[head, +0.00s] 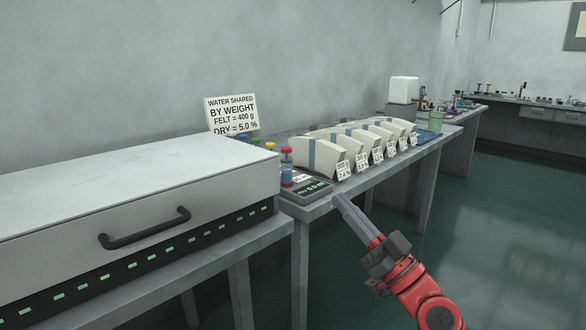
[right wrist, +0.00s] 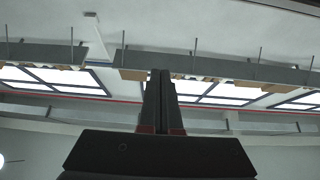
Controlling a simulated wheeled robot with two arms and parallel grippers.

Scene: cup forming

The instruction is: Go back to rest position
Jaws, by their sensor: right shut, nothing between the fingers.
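My right gripper (head: 347,207) is at the lower right of the head view, on its red arm. Its fingers point up and left, in front of the table edge near the small scale. The fingers are shut together with nothing between them. In the right wrist view the shut fingers (right wrist: 160,100) point toward the ceiling, with no object near them. My left gripper does not show in either view.
A large grey box with a black handle (head: 145,228) fills the left side. The table holds a scale (head: 306,191), a red-capped bottle (head: 286,166), several cream curved pieces (head: 318,154) with labels, and a sign (head: 232,114). The green floor (head: 500,240) at right is clear.

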